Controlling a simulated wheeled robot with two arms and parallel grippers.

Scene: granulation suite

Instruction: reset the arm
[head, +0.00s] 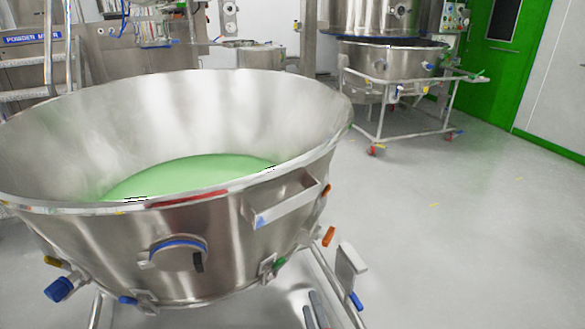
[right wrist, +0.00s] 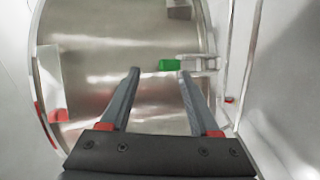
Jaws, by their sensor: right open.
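My right gripper (head: 315,308) shows at the bottom of the head view, just right of the large steel bowl's lower side. In the right wrist view my right gripper (right wrist: 159,72) is open, its two fingers apart with nothing between them. The fingers point at the outer steel wall of the bowl (right wrist: 100,65). A green-handled clamp (right wrist: 169,65) on the bowl shows just beyond the fingertips. I cannot tell whether anything touches. My left gripper is not in view.
The large steel bowl (head: 215,240) holds green material (head: 185,175) and fills the left and middle foreground. A bracket handle (head: 285,203) and several fittings stick out from it. A second bowl on a wheeled frame (head: 395,75) stands behind. Grey floor (head: 460,230) is clear at right.

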